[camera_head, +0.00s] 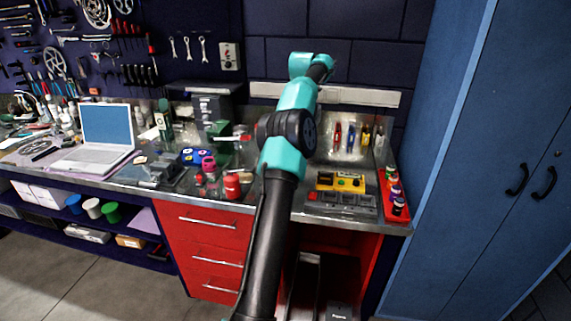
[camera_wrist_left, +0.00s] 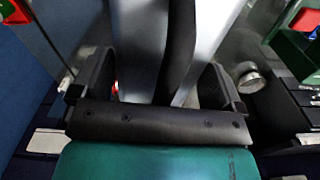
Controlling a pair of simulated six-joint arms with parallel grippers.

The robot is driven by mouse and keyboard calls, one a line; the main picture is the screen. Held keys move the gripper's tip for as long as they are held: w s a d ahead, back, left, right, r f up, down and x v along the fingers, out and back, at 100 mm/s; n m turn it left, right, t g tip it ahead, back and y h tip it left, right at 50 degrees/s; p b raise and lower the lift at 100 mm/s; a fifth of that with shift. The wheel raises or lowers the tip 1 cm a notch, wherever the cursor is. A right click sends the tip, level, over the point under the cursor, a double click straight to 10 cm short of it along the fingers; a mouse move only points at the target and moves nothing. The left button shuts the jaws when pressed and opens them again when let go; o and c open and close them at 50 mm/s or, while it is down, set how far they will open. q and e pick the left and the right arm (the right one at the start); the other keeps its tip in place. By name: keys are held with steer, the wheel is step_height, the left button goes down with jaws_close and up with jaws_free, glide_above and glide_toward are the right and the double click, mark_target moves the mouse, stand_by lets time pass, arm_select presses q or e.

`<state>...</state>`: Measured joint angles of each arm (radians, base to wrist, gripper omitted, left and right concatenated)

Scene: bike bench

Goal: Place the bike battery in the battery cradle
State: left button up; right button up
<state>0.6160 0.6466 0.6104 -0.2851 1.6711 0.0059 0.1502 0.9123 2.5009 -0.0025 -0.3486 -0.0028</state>
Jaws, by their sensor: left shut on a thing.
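My left gripper (camera_wrist_left: 158,85) fills the middle of the left wrist view, with one dark finger on each side. Between the fingers is a long grey thing with a black strip down its middle, which looks like the bike battery (camera_wrist_left: 143,45); its far end runs out of the top of the picture. In the head view a teal and black arm of mine reaches up over the bench, but its gripper and the battery cannot be made out there. I cannot single out the battery cradle for certain. My right gripper is not seen.
On the metal bench, a yellow box (camera_head: 352,184) stands behind a grey compartment tray (camera_head: 340,203), with a red rack of small bottles (camera_head: 390,205) at the right. A laptop (camera_head: 106,128) sits at the left. Tall blue cabinets (camera_head: 470,200) close off the right side.

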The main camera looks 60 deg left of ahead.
arm_select(q)
steer(key=s+a+r+n, duration=0.1)
steer(key=s+a+r, duration=0.1)
steer(key=s+a, duration=0.3)
steer(key=shift+s+a+r+n, duration=0.25)
steer(key=shift+s+a+n, duration=0.05)
steer(key=shift+s, duration=0.55)
steer(key=shift+w+f, duration=0.1)
